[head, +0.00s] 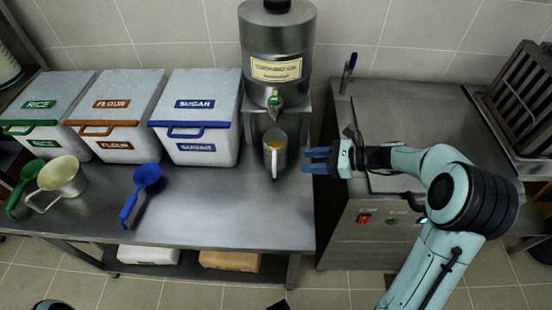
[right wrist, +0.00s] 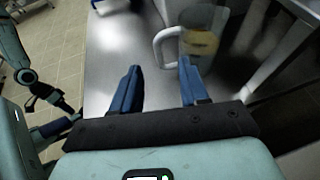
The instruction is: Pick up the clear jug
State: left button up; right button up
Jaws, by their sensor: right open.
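The clear jug (head: 270,152) stands upright on the steel counter under the dispenser's tap, with yellow liquid in it. Its handle faces the front. In the right wrist view the jug (right wrist: 207,38) is ahead, beyond the right-hand finger, with its pale handle on the left side. My right gripper (head: 306,160) is open and empty, just right of the jug in the head view and apart from it. In the right wrist view its blue fingers (right wrist: 160,68) have a bare gap between them. A dark end of my left arm (right wrist: 42,95) shows small at the left; its jaws are unclear.
A steel dispenser (head: 277,45) stands behind the jug. Left are rice, flour and sugar bins (head: 200,145), a blue scoop (head: 146,178), a green scoop (head: 28,172) and a cream measuring jug (head: 62,177). A steel appliance (head: 340,215) is at the right. The counter's front is clear.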

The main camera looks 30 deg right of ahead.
aim_at(275, 158)
jog(key=x, duration=0.3)
jog(key=f+b+x, duration=0.1)
jog(key=x, duration=0.2)
jog(key=s+b+x, duration=0.1)
jog(key=x, duration=0.2)
jog(key=shift+w+f, duration=0.1)
jog(key=shift+f, duration=0.25)
jog(key=x, duration=0.5)
jog(key=shift+b, duration=0.35)
pick_arm(q)
jog(key=f, duration=0.3)
jog(key=shift+w+a+f, duration=0.1)
jog(key=shift+w+a, duration=0.05)
jog(key=shift+a, duration=0.05)
pick_arm(e)
jog(key=shift+r, duration=0.1)
grip_shut()
